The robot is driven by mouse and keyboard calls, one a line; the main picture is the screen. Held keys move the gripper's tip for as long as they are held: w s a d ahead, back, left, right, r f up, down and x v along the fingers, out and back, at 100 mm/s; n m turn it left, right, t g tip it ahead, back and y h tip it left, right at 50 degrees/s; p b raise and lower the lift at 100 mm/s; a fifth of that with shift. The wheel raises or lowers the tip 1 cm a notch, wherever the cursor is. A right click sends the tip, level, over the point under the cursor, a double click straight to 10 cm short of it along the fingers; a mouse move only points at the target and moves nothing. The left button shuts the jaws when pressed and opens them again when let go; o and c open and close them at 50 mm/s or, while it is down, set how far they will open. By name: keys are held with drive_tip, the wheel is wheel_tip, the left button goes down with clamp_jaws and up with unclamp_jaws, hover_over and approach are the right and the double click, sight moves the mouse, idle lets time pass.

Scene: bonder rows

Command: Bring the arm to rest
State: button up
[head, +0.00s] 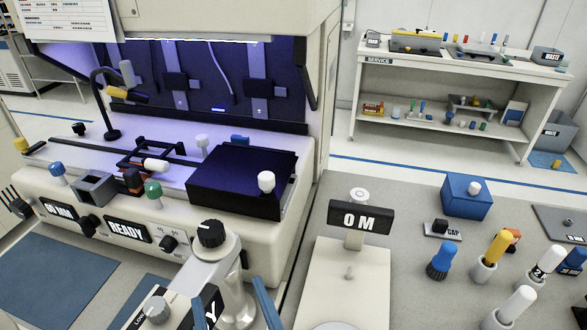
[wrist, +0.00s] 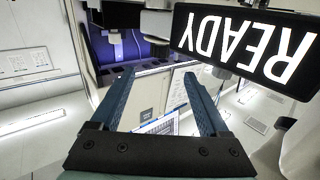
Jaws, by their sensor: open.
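My gripper (wrist: 158,74) is open, its two blue fingers apart and pointing away from the wrist camera. Nothing is held between them; only distant background shows there. In the head view the blue fingers of my gripper (head: 232,290) reach up from the bottom edge, in front of the bonder (head: 225,240). A black READY sign (wrist: 245,45) shows large and upside down at the upper right of the wrist view. The rest of my arm is mostly out of sight.
The bonder's front carries a READY plate (head: 130,231) and knobs. A pale post with a black-and-white sign (head: 361,217) stands right of my fingers. Several bottles, a blue box (head: 467,196) and a blue-handled tool (head: 440,262) crowd the right bench. A service shelf (head: 450,75) stands behind.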

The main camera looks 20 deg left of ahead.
drive_tip(key=shift+w+r, duration=0.1)
drive_tip(key=w+d+r+m+t+h+p, duration=0.1)
drive_tip(key=w+d+r+t+h, duration=0.15)
drive_tip(key=r, duration=0.75)
drive_tip(key=w+d+r+m+t+h+p, duration=0.15)
drive_tip(key=w+d+r+t, duration=0.25)
drive_tip(key=r, duration=0.6)
drive_tip(key=w+d+r+m+t+h+p, duration=0.1)
drive_tip(key=w+d+r+m+t+h, duration=0.15)
drive_tip(key=r, duration=0.75)
drive_tip(key=s+d+r+m+t+h, duration=0.1)
drive_tip(key=d+r+t+h, duration=0.1)
drive_tip(key=r, duration=0.4)
drive_tip(key=s+d+r+m+t+h, duration=0.2)
drive_tip(key=d+r+h, duration=0.1)
drive_tip(key=r, duration=0.3)
drive_tip(key=shift+s+t+p, duration=0.25)
drive_tip(key=shift+t+p, duration=0.15)
drive_tip(key=shift+d+r, duration=0.1)
